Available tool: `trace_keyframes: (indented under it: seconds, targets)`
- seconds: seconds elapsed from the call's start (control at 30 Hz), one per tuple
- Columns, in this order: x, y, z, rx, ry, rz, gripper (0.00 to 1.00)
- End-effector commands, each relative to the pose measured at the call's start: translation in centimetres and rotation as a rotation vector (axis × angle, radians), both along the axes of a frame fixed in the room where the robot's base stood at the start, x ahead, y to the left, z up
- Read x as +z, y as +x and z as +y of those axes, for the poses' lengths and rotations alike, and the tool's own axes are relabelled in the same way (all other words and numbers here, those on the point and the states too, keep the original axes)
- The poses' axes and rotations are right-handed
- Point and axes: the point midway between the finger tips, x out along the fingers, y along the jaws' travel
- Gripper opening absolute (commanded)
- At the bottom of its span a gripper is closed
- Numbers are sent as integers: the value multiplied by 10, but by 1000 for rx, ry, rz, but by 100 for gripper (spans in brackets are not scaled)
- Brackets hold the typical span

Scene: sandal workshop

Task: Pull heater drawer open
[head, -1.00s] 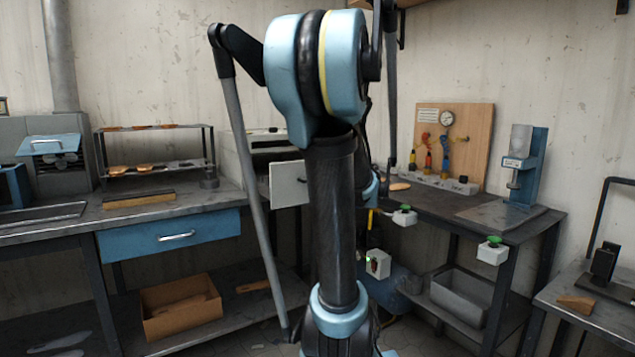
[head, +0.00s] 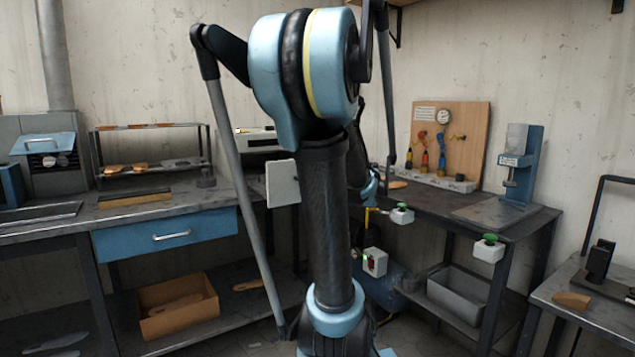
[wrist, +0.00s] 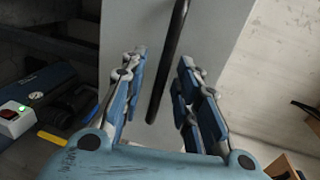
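A pale panel (head: 282,183), which looks like the heater drawer's front, stands below the light-coloured heater box (head: 258,142), partly behind my arm in the head view. In the wrist view the grey panel (wrist: 200,40) fills the middle, with a dark bar handle (wrist: 166,65) across it. My gripper (wrist: 160,72) is open, one finger on each side of the bar. Gaps show between the bar and both fingers. The head view hides my gripper behind my arm, and I cannot tell how far the drawer is out.
A bench (head: 60,228) with a blue drawer (head: 167,235) is at left. A dark table (head: 420,196) at right carries a press (head: 522,165). Green-button boxes (head: 488,249) hang at its front. In the wrist view a switch box (wrist: 14,119) lies left of my gripper.

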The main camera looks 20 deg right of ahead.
Motion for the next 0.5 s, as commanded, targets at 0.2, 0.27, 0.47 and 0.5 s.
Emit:
trace_keyframes:
  seconds: [0.2, 0.27, 0.47, 0.5]
  targets:
    - [6, -27, -10, -5, 1, 0, 29]
    - [7, -34, -12, -4, 1, 0, 29]
    - [12, -56, -20, -5, 0, 1, 29]
    - [13, -61, -21, -5, 0, 1, 29]
